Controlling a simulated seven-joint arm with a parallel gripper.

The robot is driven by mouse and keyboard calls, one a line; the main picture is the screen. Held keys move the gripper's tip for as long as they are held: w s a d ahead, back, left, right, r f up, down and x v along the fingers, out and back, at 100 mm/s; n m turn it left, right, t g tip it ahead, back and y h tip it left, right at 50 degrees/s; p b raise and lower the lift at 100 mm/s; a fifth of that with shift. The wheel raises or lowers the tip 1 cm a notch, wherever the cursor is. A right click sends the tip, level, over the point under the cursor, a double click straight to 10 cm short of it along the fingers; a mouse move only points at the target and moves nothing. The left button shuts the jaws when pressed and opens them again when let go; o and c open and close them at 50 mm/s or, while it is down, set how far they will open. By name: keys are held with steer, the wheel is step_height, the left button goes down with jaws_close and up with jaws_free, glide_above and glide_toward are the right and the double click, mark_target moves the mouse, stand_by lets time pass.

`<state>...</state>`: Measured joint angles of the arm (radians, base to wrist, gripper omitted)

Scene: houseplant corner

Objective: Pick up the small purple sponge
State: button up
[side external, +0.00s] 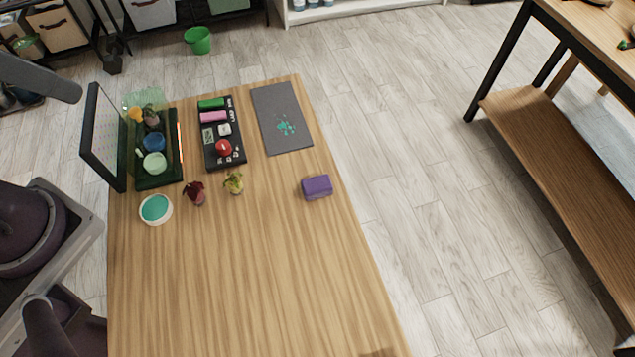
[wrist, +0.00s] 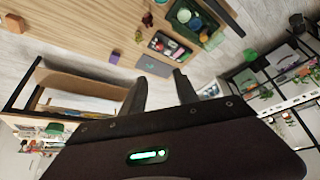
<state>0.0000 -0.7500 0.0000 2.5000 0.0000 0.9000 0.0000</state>
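The small purple sponge (side external: 317,187) lies on the wooden table near its right edge, apart from the other objects. It also shows small in the wrist view (wrist: 116,55), left of my fingers. My gripper (wrist: 160,76) has its two dark fingers spread with nothing between them. It is well away from the sponge, with the table far beyond the fingertips. I cannot make out my gripper in the side view.
A grey mat with teal splatter (side external: 270,110) lies behind the sponge. A black tray (side external: 210,161) with several small items and a dark green tray (side external: 144,184) stand further left. Two small plants (side external: 234,183) (side external: 195,193) and a teal-topped bowl (side external: 156,209) are nearer. The front table is clear.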

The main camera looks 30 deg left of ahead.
steer(key=o, duration=1)
steer(key=shift+c, duration=0.2)
